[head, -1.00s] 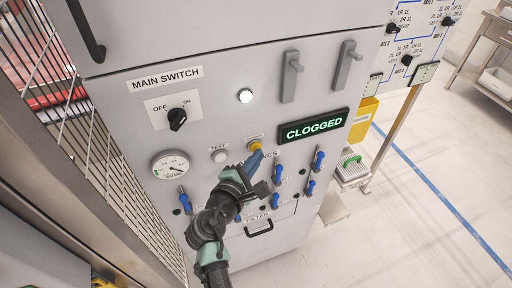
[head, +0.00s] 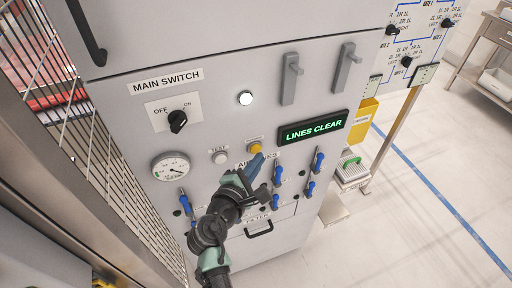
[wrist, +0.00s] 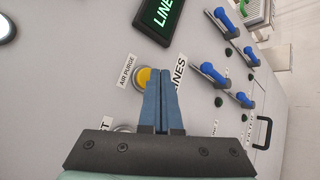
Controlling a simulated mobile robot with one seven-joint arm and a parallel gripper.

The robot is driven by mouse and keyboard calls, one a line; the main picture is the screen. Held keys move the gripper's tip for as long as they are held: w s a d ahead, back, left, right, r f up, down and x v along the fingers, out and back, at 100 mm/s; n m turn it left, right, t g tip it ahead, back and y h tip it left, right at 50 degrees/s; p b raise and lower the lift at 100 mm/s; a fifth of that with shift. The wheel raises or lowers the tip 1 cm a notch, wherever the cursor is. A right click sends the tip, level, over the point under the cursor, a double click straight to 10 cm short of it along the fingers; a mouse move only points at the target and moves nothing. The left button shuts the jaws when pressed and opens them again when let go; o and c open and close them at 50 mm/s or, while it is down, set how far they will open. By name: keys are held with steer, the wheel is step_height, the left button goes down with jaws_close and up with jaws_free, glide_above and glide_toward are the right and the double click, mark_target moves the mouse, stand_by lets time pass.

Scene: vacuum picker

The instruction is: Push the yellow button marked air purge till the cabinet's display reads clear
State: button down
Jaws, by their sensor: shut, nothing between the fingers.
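The yellow air purge button (head: 255,147) is on the grey cabinet front (head: 222,106), below and left of the display (head: 314,131), which reads "LINES CLEAR" in green. In the wrist view the button (wrist: 141,77) sits beside its "AIR PURGE" label (wrist: 127,71). My gripper (head: 257,160) is shut and empty, its blue fingers together. The fingertips are just below the button in the head view and just right of it in the wrist view, partly overlapping its edge. I cannot tell whether they touch it.
A white test button (head: 220,157) is left of the yellow one. Several blue-handled valves (head: 278,173) stand close to the right of my gripper. A gauge (head: 171,166) and a black main switch (head: 178,120) are at left. A wire mesh fence (head: 75,120) borders the left side.

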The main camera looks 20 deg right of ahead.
steer(key=shift+s, duration=0.3)
steer(key=shift+s+d+p, duration=0.1)
steer(key=shift+s+p, duration=1)
steer(key=shift+s, duration=1.3)
